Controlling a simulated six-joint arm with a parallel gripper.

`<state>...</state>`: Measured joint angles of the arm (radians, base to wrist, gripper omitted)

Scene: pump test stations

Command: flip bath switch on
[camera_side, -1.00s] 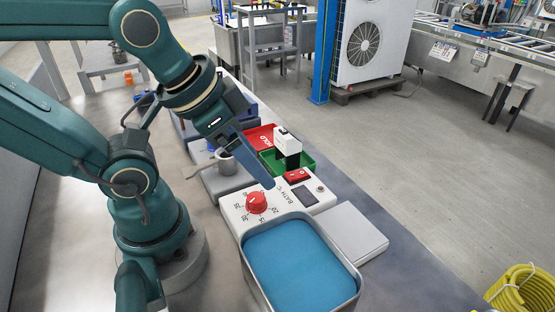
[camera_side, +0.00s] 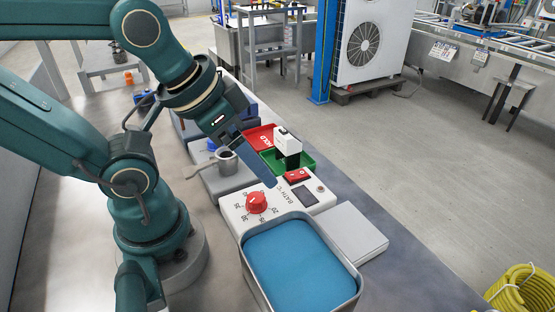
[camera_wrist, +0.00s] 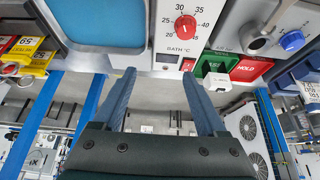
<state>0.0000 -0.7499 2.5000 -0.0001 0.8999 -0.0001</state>
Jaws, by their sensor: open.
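The bath controller is a white panel (camera_side: 233,213) marked BATH, with a red dial (camera_side: 257,202), a dark display (camera_side: 305,196) and a red rocker switch (camera_side: 297,176). I cannot tell which way the rocker is tipped. My gripper (camera_side: 272,185) points down over the panel, its tips just left of the switch in the side view. Whether they touch the panel is unclear. In the wrist view the fingers (camera_wrist: 163,88) are wide apart with nothing between them; the red switch (camera_wrist: 187,65) and dial (camera_wrist: 185,27) show beyond them.
A metal bath (camera_side: 356,283) of blue liquid adjoins the panel in front. Behind the switch, a white-and-black device (camera_side: 287,145) stands in a green tray (camera_side: 307,160), beside a red HOLD tray (camera_side: 260,138). A flat grey plate (camera_side: 350,233) lies right.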

